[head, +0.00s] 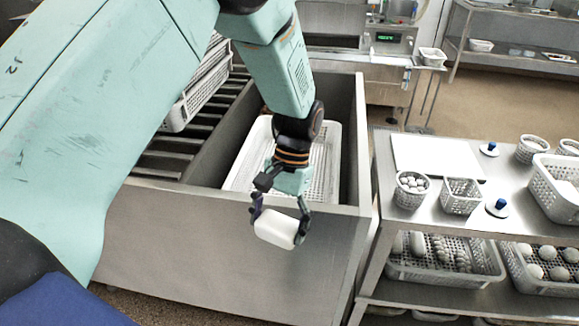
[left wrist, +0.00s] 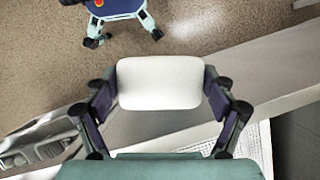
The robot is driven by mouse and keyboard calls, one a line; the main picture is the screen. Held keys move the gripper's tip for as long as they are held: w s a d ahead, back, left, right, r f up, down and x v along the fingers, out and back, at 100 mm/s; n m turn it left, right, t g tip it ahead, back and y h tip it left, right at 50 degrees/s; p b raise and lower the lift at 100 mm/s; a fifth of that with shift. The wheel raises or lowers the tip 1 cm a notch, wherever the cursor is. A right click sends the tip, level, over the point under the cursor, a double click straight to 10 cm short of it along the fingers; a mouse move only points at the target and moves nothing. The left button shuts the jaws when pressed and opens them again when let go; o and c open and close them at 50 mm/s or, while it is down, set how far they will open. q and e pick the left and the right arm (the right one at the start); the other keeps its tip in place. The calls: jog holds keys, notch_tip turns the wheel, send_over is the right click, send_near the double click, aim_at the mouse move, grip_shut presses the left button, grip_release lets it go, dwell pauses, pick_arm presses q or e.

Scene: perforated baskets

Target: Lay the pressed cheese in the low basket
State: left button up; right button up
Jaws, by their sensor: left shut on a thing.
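The pressed cheese (head: 275,229) is a white rounded block. My left gripper (head: 279,222) is shut on it, one finger at each end. In the head view it hangs in front of the steel trough's near wall, tilted slightly. The left wrist view also shows the cheese (left wrist: 160,83) between both fingers of the gripper (left wrist: 160,95). The low basket (head: 327,160) is white and perforated and stands inside the trough, behind the gripper. My arm hides part of it; the visible part of its floor looks empty. My right gripper is not in view.
The steel trough's wall (head: 225,245) stands between the cheese and the basket. Another white basket (head: 205,85) sits on rollers at left. The right-hand steel table (head: 450,215) carries a white board (head: 436,156), small baskets and blue-knobbed lids, with filled baskets below.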

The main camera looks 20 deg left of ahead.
pick_arm(q)
jog(key=w+a+r+m+t+p, duration=0.4)
jog(key=w+a+r+m+p, duration=0.4)
jog(key=m, duration=0.8)
jog(key=w+a+r+m+t+p, duration=0.5)
jog(key=w+a+r+m+p, duration=0.3)
jog(key=w+r+m+p, duration=0.3)
jog(key=w+r+m, duration=0.3)
jog(key=r+m, duration=0.2)
jog(key=shift+r+y, duration=0.15)
jog(key=shift+y, duration=0.25)
jog(key=shift+w, duration=0.1)
